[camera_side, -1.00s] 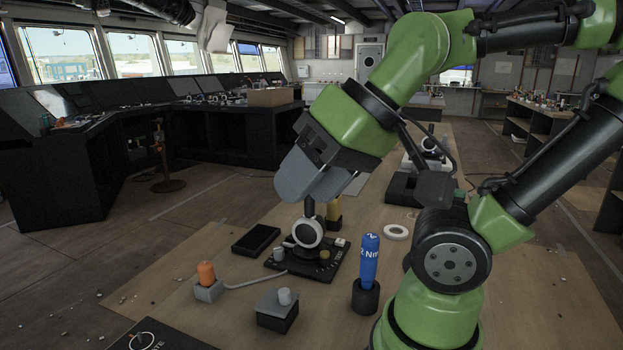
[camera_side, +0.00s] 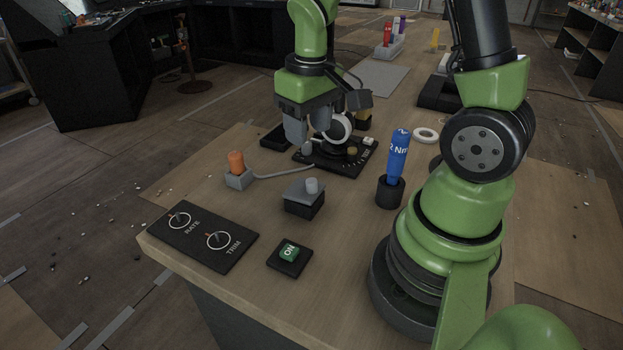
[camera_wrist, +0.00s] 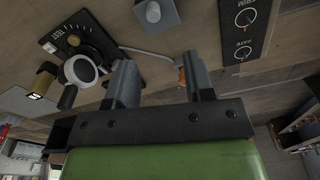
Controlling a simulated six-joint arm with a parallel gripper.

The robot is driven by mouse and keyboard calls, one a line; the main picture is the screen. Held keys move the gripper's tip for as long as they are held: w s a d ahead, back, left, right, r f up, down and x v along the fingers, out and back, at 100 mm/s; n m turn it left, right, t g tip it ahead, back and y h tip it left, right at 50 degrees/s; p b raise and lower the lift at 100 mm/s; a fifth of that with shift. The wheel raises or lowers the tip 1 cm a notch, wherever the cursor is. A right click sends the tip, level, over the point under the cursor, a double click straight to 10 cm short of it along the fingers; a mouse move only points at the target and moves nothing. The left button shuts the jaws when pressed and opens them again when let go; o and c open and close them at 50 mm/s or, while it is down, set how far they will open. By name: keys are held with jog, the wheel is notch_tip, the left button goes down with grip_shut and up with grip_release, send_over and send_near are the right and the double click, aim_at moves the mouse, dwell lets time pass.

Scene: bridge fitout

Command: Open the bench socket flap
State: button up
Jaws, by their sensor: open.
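I take the bench socket flap to be the grey lid (camera_side: 302,191) with a round light-grey knob on top, closing a small black box (camera_side: 304,207) on the bench; this is not certain. It lies flat. In the wrist view the grey lid (camera_wrist: 160,20) shows at the top edge, beyond my fingers. My gripper (camera_side: 308,130) points down behind the box, by the black dial panel (camera_side: 345,163). In the wrist view my gripper (camera_wrist: 160,78) has its two fingers apart with nothing held between them.
An orange-topped plug (camera_side: 236,162) in a grey holder has a cable towards the dial panel. A blue driver (camera_side: 398,157) stands upright in a black cup. A RATE/TRIM panel (camera_side: 203,236) and green ON button (camera_side: 289,251) are at the front. A white ring (camera_side: 425,135) lies further back.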

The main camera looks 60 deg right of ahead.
aim_at(311, 180)
jog(key=f, duration=0.1)
jog(key=d+f, duration=0.1)
jog(key=f, duration=0.1)
jog(key=shift+g, duration=0.3)
notch_tip(311, 180, down, 9)
jog(key=shift+f, duration=0.15)
grip_shut()
